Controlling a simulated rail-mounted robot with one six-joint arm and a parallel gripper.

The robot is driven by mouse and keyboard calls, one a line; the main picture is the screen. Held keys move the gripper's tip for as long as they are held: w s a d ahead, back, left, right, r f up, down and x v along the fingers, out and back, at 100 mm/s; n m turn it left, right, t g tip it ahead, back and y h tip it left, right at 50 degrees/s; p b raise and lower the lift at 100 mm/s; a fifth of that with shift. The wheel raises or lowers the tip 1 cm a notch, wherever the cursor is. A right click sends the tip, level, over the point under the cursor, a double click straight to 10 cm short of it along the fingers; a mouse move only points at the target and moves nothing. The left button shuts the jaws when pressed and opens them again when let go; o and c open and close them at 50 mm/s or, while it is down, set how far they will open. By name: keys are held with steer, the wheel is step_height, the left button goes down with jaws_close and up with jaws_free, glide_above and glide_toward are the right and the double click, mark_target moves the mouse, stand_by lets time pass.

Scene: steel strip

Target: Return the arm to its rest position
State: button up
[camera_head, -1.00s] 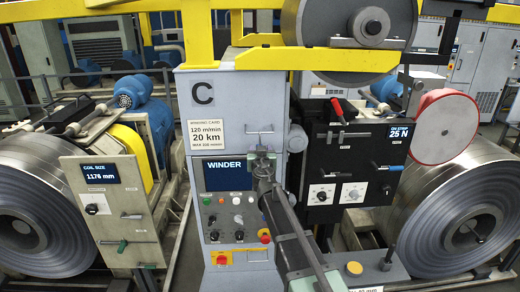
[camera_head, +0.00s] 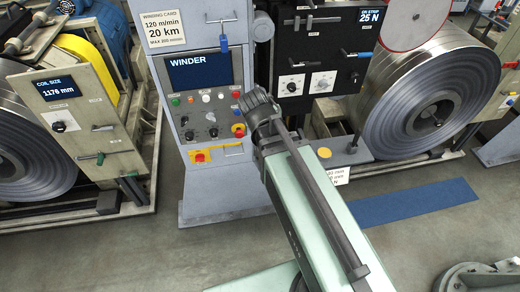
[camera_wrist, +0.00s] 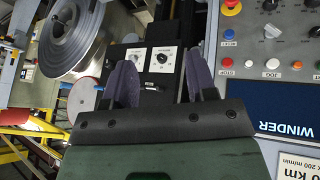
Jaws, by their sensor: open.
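My gripper (camera_wrist: 161,75) shows in the wrist view with its two purple-grey fingers apart and nothing between them. In the head view my green arm rises from the bottom right, and its dark wrist end stands in front of the winder cabinet (camera_head: 190,111), at the right side of its control panel. The fingers cannot be made out there. The wrist view shows the WINDER screen (camera_wrist: 287,112) rotated, to the right of the fingers. The black panel with dials (camera_wrist: 150,58) lies behind the fingers, apart from them as far as I can tell.
A steel coil (camera_head: 428,104) stands at the right and another (camera_head: 30,160) at the left. The coil size panel (camera_head: 84,125) stands left of the cabinet. A blue mat (camera_head: 420,203) lies on the floor.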

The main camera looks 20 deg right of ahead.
steer(key=s+a+f+n+g+y, duration=0.35)
steer(key=s+a, duration=0.25)
steer(key=s, duration=0.3)
step_height(320, 180, down, 21)
steer(key=b, duration=2.2)
steer(key=shift+g+y, duration=0.45)
steer(key=shift+o, duration=0.4)
steer(key=shift+r+p, duration=0.45)
